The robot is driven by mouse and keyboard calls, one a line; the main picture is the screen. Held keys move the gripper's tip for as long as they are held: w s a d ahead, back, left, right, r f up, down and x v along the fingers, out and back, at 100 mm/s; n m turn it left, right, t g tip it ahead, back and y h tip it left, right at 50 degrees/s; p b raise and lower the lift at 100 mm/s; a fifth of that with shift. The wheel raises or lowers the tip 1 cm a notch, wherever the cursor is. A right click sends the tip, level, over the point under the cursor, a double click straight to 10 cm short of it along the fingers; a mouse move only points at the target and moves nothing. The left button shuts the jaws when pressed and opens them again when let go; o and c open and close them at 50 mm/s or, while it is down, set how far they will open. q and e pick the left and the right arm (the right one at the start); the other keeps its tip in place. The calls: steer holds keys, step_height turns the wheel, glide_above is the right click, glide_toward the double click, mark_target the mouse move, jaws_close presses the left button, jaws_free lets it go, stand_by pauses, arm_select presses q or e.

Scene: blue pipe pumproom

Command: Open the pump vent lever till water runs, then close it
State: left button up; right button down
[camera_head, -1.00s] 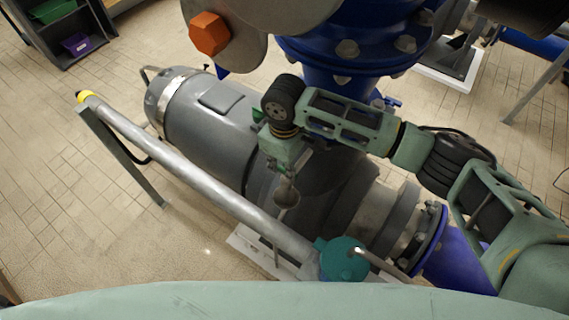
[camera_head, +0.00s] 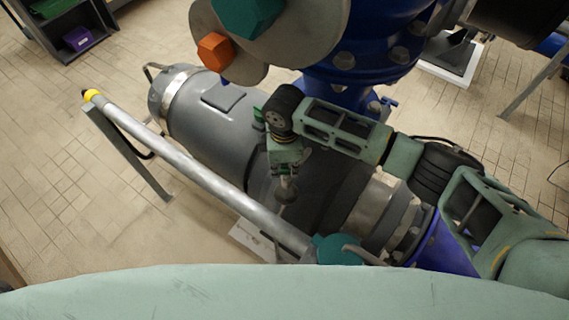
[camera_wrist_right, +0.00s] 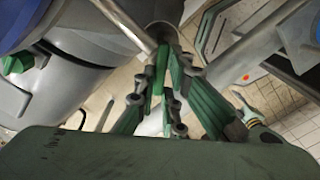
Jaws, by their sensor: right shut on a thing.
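The grey pump (camera_head: 215,125) lies along the middle of the head view, under a blue flanged pipe (camera_head: 345,65). My right gripper (camera_head: 286,178) reaches down over the pump's near side. A thin grey rod (camera_head: 279,218) and a small rounded grey part show just below it. In the right wrist view, the green fingers (camera_wrist_right: 167,85) are closed together at the end of a thin grey metal bar (camera_wrist_right: 128,24), which I take for the vent lever. The exact contact is hidden by the fingers. No running water is visible. My left gripper is out of view.
A long grey pipe with a yellow end (camera_head: 180,157) runs in front of the pump, close to my right gripper. A teal round part (camera_head: 337,250) sits at its near end. An orange hex part (camera_head: 215,50) hangs above. Tiled floor (camera_head: 70,190) is free at left.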

mark_target(284, 170)
steer(key=shift+r, duration=0.1)
steer(key=shift+a, duration=0.1)
stand_by(0.3)
steer(key=c, duration=1.8)
jaws_free()
steer(key=shift+c, duration=0.2)
steer(key=shift+r, duration=3.7)
